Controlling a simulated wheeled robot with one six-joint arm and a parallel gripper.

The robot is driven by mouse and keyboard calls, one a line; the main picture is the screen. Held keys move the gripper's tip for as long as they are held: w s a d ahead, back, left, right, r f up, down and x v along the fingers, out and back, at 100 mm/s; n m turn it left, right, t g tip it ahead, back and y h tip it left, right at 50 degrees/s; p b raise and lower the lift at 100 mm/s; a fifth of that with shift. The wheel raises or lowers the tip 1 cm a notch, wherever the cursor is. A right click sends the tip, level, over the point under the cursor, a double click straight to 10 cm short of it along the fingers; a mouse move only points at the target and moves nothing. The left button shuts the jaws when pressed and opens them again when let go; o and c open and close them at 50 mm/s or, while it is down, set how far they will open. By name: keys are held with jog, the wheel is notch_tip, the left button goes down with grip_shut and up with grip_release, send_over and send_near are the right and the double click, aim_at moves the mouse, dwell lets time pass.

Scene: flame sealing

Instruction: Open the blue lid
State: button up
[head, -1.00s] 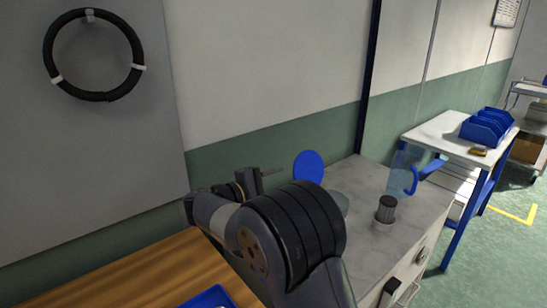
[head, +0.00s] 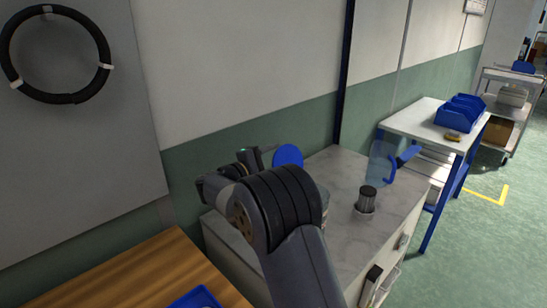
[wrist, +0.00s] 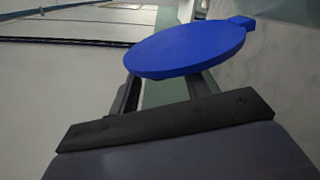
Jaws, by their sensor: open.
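The blue lid (head: 288,156) is a round flat disc that appears to stand upright above the grey counter, beside my arm. In the wrist view the lid (wrist: 190,48) fills the upper middle, with a small tab at its right end. My gripper (wrist: 163,90) is open, its two fingers reaching up towards the lid, which hides their far ends. I cannot tell whether they touch it. In the head view my arm hides most of the gripper and whatever is below the lid.
A clear jug with a blue handle (head: 383,163) and a dark ribbed cylinder (head: 367,198) stand on the grey counter (head: 340,240), right of my arm. A wooden table (head: 180,280) is at front left. A white table (head: 420,122) holds blue bins (head: 460,110). The wall is close behind.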

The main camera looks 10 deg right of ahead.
grip_shut()
dwell(0.5)
